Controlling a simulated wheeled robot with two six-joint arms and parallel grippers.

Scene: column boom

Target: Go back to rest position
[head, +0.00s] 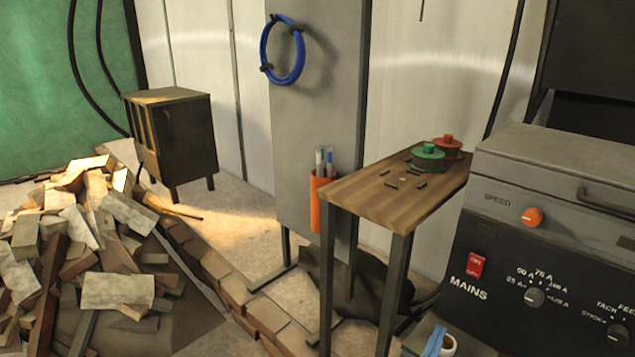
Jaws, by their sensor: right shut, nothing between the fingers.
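My left gripper is not in view.
A wooden table (375,192) carries a green pot (428,158), a red pot (447,147) and several small dark pieces. A dark control machine (510,268) fills the right side. A white round item (449,347) sits beside the blue shape.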

